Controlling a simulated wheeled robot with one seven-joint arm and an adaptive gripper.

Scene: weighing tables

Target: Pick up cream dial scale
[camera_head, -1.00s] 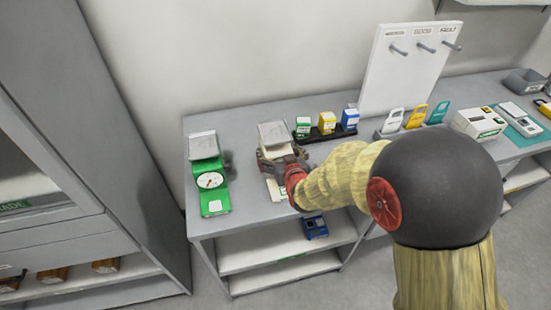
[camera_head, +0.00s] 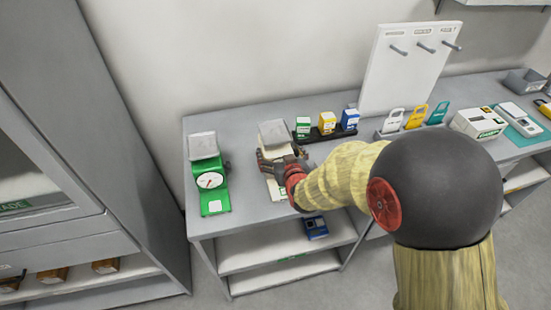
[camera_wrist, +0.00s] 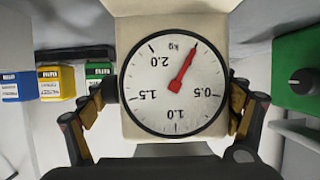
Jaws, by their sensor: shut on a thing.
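The cream dial scale (camera_head: 275,186) stands on the left end of the grey table, its grey pan (camera_head: 272,133) at the back. In the wrist view its cream body (camera_wrist: 135,30) and round white dial with a red needle (camera_wrist: 175,86) fill the middle, upside down. My gripper (camera_head: 280,162) reaches over it from the right and hides part of it. In the wrist view the fingers of my gripper (camera_wrist: 172,105) press against both sides of the scale's body at dial height. My gripper is shut on the scale. I cannot tell if its base touches the table.
A green dial scale (camera_head: 216,202) stands close on the left. Green, yellow and blue boxes (camera_head: 327,126) sit on a black tray behind right. A white peg board (camera_head: 405,75) stands further right. A blue device (camera_head: 315,228) lies on the shelf below.

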